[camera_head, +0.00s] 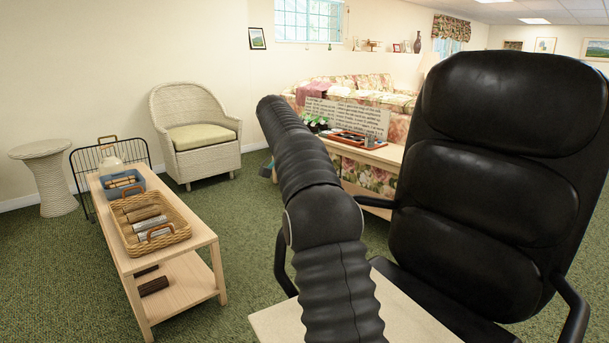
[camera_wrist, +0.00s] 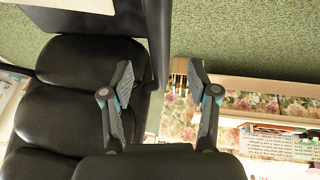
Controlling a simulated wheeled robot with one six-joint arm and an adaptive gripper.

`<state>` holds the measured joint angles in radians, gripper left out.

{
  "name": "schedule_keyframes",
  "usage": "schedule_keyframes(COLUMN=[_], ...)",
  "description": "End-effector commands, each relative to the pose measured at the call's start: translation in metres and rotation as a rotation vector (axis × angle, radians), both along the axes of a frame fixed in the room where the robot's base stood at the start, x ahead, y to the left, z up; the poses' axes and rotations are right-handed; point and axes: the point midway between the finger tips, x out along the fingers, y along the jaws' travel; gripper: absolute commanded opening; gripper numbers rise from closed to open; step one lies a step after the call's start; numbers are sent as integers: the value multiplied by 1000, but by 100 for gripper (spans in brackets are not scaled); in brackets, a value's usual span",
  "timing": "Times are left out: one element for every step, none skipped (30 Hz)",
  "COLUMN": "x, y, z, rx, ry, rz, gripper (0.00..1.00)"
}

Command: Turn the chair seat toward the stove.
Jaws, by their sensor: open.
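The black padded office chair (camera_head: 485,200) fills the right of the head view, its tall segmented back facing the camera side and its seat mostly hidden. Its left armrest (camera_head: 283,262) shows beside my arm. In the wrist view, the chair's black cushions (camera_wrist: 75,100) fill the left, and a black armrest (camera_wrist: 158,45) runs down between the finger lines. My gripper (camera_wrist: 161,82) is open, with one finger over the chair side and one over carpet and table edge. I cannot tell if it touches the chair. No stove is recognisable in either view.
A pale wooden bench (camera_head: 182,262) with a wicker basket (camera_head: 150,222) stands left. A wicker armchair (camera_head: 195,135) and round side table (camera_head: 45,180) stand by the wall. A low table (camera_head: 370,152) and floral sofa (camera_head: 335,90) are behind my arm. Green carpet is free between bench and chair.

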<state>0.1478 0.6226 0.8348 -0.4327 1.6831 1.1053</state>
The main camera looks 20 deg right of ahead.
Motion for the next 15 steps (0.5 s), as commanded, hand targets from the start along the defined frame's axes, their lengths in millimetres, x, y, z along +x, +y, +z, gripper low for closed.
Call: schedule_keyframes(x=[2,2,2,2,3,3,4,4,3,4,4,4,3,3,3], y=[4,6,8,9,10,12,13,14,15,16,17,18,18,19,19], z=[7,11,17,20,22,26,28,30,33,35,36,38,39,40,40], rx=[0,0,1,-1,-1,0,-1,-1,0,0,0,0,0,1,1], ry=[-2,-2,-1,-1,-1,0,0,0,0,0,0,0,0,2,2], rz=[1,2,2,1,1,1,0,0,0,0,1,1,1,0,1], gripper=[60,60,60,60,60,60,60,60,60,60,60,60,60,60,60])
